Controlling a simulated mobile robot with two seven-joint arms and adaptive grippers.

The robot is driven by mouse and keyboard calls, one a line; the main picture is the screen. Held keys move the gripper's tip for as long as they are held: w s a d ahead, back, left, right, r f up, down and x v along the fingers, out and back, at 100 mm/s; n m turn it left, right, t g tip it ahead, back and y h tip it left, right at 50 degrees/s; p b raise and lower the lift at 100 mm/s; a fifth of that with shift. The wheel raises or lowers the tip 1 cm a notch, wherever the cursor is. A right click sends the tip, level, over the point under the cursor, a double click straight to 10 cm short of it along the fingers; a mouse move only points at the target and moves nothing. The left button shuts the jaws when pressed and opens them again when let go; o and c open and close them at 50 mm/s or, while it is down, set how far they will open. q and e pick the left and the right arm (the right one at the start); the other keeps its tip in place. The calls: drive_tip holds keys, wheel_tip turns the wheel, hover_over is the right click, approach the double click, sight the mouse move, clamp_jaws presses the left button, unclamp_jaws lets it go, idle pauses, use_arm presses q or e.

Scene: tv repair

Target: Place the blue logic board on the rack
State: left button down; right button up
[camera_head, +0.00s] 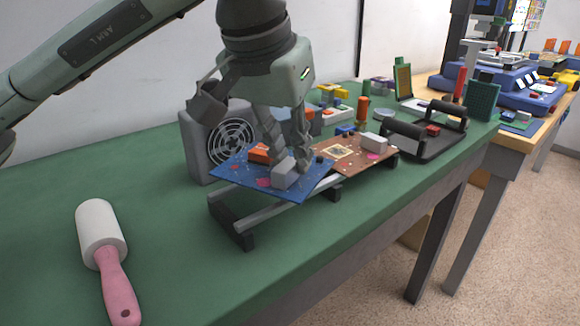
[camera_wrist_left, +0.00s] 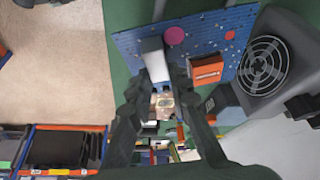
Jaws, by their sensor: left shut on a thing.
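The blue logic board (camera_head: 232,172) carries a grey block (camera_head: 286,173), an orange-red part (camera_head: 262,153) and a pink disc. It lies over the left end of the rack (camera_head: 262,217), which has grey rails and dark feet. I cannot tell whether the board rests on the rails or hovers just above. My left gripper (camera_head: 291,163) points down at the board and is shut on it by the grey block. In the left wrist view the fingers (camera_wrist_left: 170,76) reach the edge of the blue board (camera_wrist_left: 195,32), beside the grey block (camera_wrist_left: 153,55). My right gripper is not in view.
A brown board (camera_head: 350,158) occupies the rack's right part. A grey fan box (camera_head: 195,135) stands close behind the blue board. A pink-handled roller (camera_head: 104,245) lies at the front left. A black handled tray (camera_head: 430,145) is farther right. The green table's front left is mostly clear.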

use_arm(q)
wheel_tip(320, 180, down, 3)
drive_tip(key=shift+r, duration=0.2)
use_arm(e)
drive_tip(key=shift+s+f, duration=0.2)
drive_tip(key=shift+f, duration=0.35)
use_arm(q)
drive_tip(key=shift+f, duration=0.15)
drive_tip(key=c, duration=1.4)
unclamp_jaws()
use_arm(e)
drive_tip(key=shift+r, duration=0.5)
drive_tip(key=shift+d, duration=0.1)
use_arm(q)
drive_tip(key=shift+v, duration=1.2)
drive_tip(key=v, duration=0.9)
drive_tip(key=shift+r, duration=0.4)
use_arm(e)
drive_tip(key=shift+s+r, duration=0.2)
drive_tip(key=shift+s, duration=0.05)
